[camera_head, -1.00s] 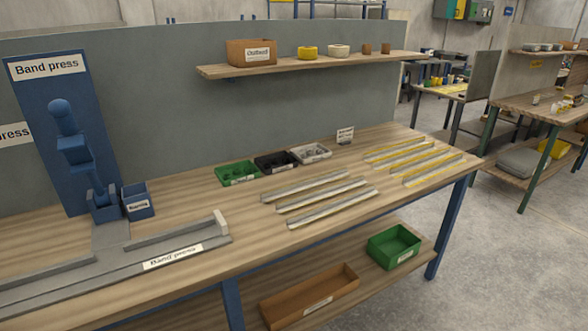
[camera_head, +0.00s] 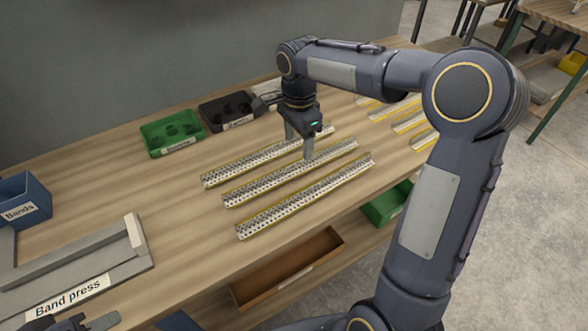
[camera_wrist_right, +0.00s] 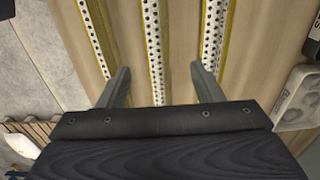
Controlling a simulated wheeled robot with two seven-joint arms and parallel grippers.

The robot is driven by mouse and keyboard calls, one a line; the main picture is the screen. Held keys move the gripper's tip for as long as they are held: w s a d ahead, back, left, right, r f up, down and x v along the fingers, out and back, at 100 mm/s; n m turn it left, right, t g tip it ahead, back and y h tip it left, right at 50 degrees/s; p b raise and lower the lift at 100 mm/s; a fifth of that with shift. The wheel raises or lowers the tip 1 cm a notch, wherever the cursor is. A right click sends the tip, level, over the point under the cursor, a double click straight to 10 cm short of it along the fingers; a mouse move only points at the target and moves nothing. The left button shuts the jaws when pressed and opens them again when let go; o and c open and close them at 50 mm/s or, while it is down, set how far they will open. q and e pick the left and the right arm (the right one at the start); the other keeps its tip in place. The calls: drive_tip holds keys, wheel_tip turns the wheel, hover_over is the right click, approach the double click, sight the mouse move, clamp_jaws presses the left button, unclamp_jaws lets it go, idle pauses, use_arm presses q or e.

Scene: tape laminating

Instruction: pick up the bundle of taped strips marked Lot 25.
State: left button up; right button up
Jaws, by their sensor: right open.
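Three long perforated metal strips with yellow edges lie side by side on the bench: a far strip (camera_head: 245,165), a middle strip (camera_head: 270,182) and a near strip (camera_head: 300,199). No Lot 25 mark is legible on them. My right gripper (camera_head: 299,147) is open over the strips, toward their right part. In the right wrist view, the middle strip (camera_wrist_right: 152,45) passes between the open fingers (camera_wrist_right: 160,80). Whether the fingers touch anything cannot be told. Part of what looks like my left gripper (camera_head: 82,323) shows at the bottom left edge; its jaws cannot be judged.
More yellow-edged strips (camera_head: 405,122) lie farther right, partly behind my right arm. A green bin (camera_head: 172,135) and a black bin (camera_head: 228,110) stand behind the strips. The band press bed (camera_head: 80,270) is at left. A brown tray (camera_head: 290,270) sits on the lower shelf.

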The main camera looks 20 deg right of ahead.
sight(295, 170)
drive_tip(key=f, duration=0.5)
drive_tip(key=a+f, duration=0.1)
drive_tip(key=f, duration=0.1)
drive_tip(key=shift+s+f, duration=0.25)
drive_tip(key=shift+f, duration=0.15)
drive_tip(key=c, duration=1.3)
